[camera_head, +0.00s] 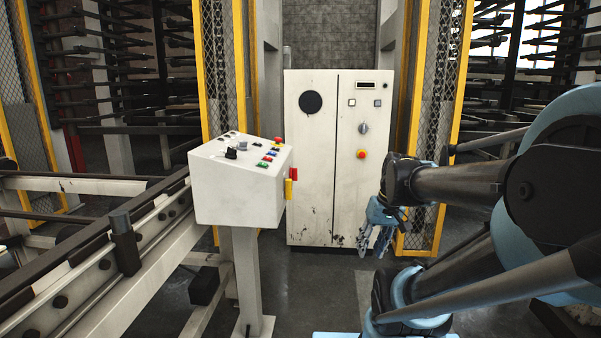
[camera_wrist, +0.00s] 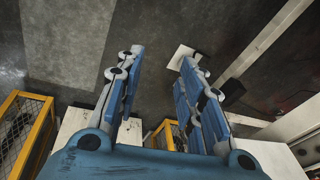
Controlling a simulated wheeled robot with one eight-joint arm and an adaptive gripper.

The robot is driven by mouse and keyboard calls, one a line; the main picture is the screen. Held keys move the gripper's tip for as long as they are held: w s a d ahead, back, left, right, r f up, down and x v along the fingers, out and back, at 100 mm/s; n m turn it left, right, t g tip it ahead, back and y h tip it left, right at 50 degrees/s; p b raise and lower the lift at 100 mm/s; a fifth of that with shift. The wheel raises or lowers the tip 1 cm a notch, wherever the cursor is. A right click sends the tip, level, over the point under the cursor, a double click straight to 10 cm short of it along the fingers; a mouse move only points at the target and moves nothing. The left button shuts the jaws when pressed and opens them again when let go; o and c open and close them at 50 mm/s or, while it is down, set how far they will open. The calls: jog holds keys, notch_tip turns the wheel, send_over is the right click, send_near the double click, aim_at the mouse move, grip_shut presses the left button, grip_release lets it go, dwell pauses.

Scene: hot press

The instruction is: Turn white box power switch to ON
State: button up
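The white control box (camera_head: 238,198) stands on a pedestal left of centre. Its sloped top has a black knob (camera_head: 231,154), a grey knob (camera_head: 242,145) and several coloured buttons. A tall white cabinet (camera_head: 311,190) stands behind it, with a grey rotary switch (camera_head: 363,128) above a red and yellow button (camera_head: 361,154). I cannot read any switch's labels or setting. My gripper (camera_head: 376,242) hangs fingers down in front of the cabinet's lower right, right of the control box and apart from both. In the wrist view my gripper (camera_wrist: 162,57) is open and empty over the floor.
Yellow-framed mesh guards (camera_head: 436,130) flank the cabinet. A metal rail frame (camera_head: 120,262) runs along the left, close to the pedestal (camera_head: 247,275). Red and yellow parts (camera_head: 289,188) stick out from the control box's right side. Clear floor (camera_head: 312,285) lies between pedestal and arm.

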jog(key=w+a+r+n+y, duration=0.2)
jog(key=w+a+r+y, duration=0.15)
jog(key=w, duration=0.55)
jog(key=w+a+r+n+y, duration=0.2)
jog(key=w+a+r+n, duration=0.15)
jog(key=w, duration=0.55)
jog(key=w+a+r+n+y, duration=0.2)
jog(key=w+r+y, duration=0.15)
jog(key=w, duration=0.55)
jog(key=n+g+y, duration=0.1)
jog(key=n+y, duration=0.6)
jog(key=n, duration=0.1)
send_near(294, 174)
jog(key=w+a+r, duration=0.1)
jog(key=a+r, duration=0.1)
jog(key=a, duration=0.5)
jog(key=shift+w+r, duration=0.15)
jog(key=shift+r, duration=0.1)
jog(key=shift+a, duration=0.1)
grip_shut()
